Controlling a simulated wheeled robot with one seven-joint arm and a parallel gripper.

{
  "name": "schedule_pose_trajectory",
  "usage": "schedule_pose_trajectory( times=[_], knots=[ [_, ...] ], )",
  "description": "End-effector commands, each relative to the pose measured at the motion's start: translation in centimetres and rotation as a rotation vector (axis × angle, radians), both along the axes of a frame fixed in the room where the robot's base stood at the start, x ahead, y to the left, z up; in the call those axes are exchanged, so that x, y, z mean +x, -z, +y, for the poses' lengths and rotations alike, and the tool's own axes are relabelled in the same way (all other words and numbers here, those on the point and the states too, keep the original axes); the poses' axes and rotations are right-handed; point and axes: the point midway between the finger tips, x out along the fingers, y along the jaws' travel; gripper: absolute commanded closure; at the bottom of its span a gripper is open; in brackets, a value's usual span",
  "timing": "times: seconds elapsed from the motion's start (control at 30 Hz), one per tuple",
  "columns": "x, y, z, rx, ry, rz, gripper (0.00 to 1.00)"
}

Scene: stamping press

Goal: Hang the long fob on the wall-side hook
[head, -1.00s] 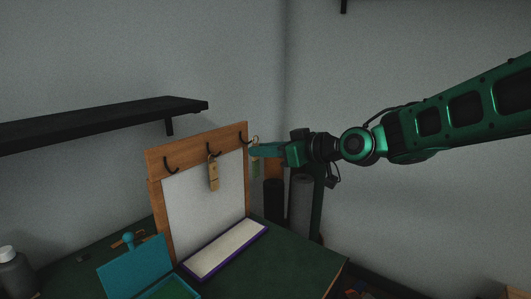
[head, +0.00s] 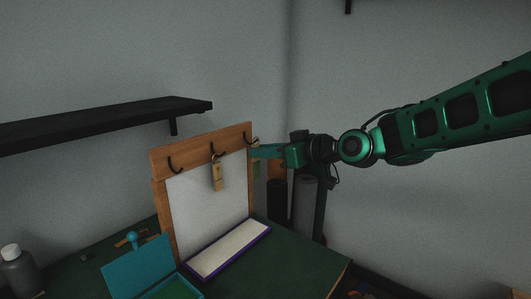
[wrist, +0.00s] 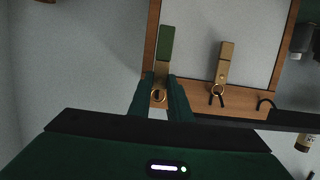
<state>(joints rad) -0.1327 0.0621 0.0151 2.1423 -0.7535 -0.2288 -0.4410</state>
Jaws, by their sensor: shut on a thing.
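The long fob (wrist: 166,45), green with a brass part, is held between the fingers of my gripper (wrist: 160,88). Its ring (wrist: 158,96) shows between the fingertips in the wrist view. In the head view my gripper (head: 253,151) is at the right edge of the hook board (head: 198,147), beside the right-end hook (head: 246,139). The fob (head: 256,168) hangs below the fingers there. Whether its ring is around the hook or only beside it, I cannot tell. In the wrist view the fingers hide that hook.
A shorter brass fob (head: 217,176) hangs on the middle hook (head: 212,150). The left hook (head: 174,165) is empty. A black shelf (head: 105,123) juts from the wall at left. A purple-edged tray (head: 228,250) and a teal box (head: 138,268) are on the green bench below.

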Motion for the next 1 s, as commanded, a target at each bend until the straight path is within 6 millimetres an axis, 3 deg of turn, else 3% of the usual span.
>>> schedule_pose_trajectory(
  times=[1.0],
  knots=[
    [0.73,0.61,0.87,0.0,0.0,0.0,1.0]
  ],
)
